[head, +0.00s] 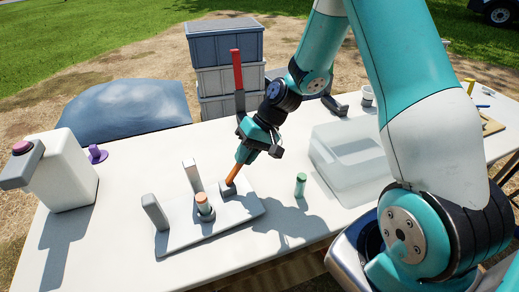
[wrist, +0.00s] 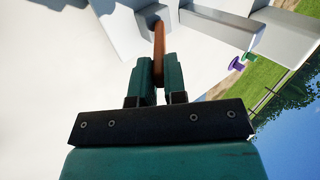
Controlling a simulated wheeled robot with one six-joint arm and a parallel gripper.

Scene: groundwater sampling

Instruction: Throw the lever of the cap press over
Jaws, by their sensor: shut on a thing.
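The cap press (head: 180,237) is a light grey plate with upright grey blocks on the near middle of the table. Its orange lever (head: 232,174) rises from a dark pivot at the plate's right side and leans to the upper right. My gripper (head: 241,158) is shut on the upper part of the lever. In the wrist view the orange lever (wrist: 159,42) runs between the two teal fingers of my gripper (wrist: 159,68). A small vial with an orange cap (head: 202,198) stands upright in a holder on the plate. The lever's top end is hidden by my gripper.
A green-capped vial (head: 300,185) stands right of the press, before a clear bin (head: 345,150). A red-handled upright (head: 237,70) stands behind my gripper. Stacked crates (head: 228,47) stand beyond the table.

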